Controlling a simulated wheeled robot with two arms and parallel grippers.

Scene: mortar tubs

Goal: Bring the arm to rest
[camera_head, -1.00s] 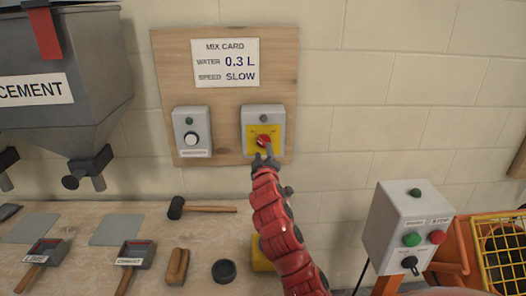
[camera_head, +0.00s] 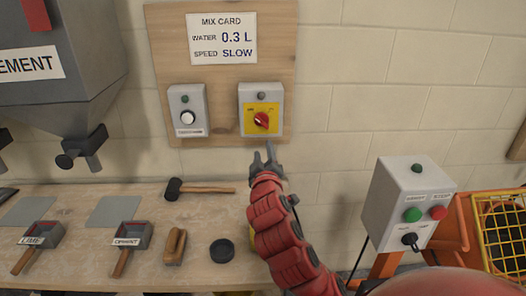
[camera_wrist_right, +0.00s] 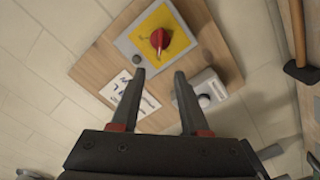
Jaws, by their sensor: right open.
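My right gripper (camera_head: 265,157) is open and empty, just below the box with the red rotary switch (camera_head: 262,120) on its yellow plate. Its fingertips are apart from the switch. In the right wrist view the open fingers (camera_wrist_right: 158,88) point toward the board, and the red switch (camera_wrist_right: 160,39) shows beyond them. My red right arm (camera_head: 283,225) reaches up from the lower middle of the head view. My left gripper is not in view.
The wooden board (camera_head: 222,78) also carries a mix card (camera_head: 222,38) and a grey box with a white knob (camera_head: 188,117). The workbench (camera_head: 75,201) holds scoops, a mallet (camera_head: 199,187), a brush and a black puck. A grey control box (camera_head: 412,205) stands at the right.

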